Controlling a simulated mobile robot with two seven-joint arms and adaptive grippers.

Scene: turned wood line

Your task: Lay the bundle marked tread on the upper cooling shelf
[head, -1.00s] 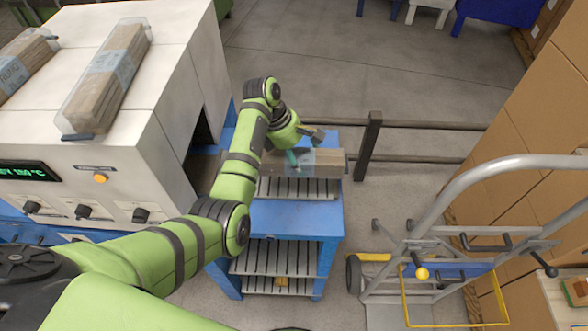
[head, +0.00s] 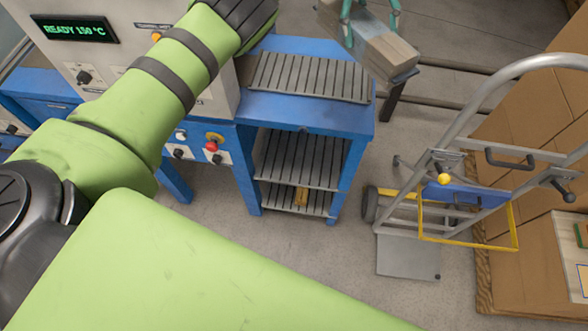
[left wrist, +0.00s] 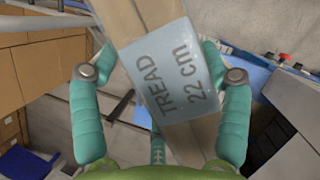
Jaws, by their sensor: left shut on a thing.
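The tread bundle is pale wood pieces in a clear wrap (head: 385,52), with a pale blue label reading "TREAD 22 cm" (left wrist: 172,75). My left gripper (head: 370,18) is shut on it across the label, one teal finger on each side. The bundle hangs tilted in the air beyond the right back corner of the blue stand, partly cut off by the head view's top edge. The stand has a bare slatted top (head: 310,77). Below it are an upper slatted shelf (head: 298,160), which looks empty, and a lower slatted shelf (head: 318,203). My right gripper is not in view.
A white oven (head: 85,52) reading "READY 150 °C" stands left of the stand. A hand truck (head: 450,190) and cardboard boxes (head: 520,110) stand to the right. A dark rail (head: 455,67) runs behind. Floor before the stand is clear.

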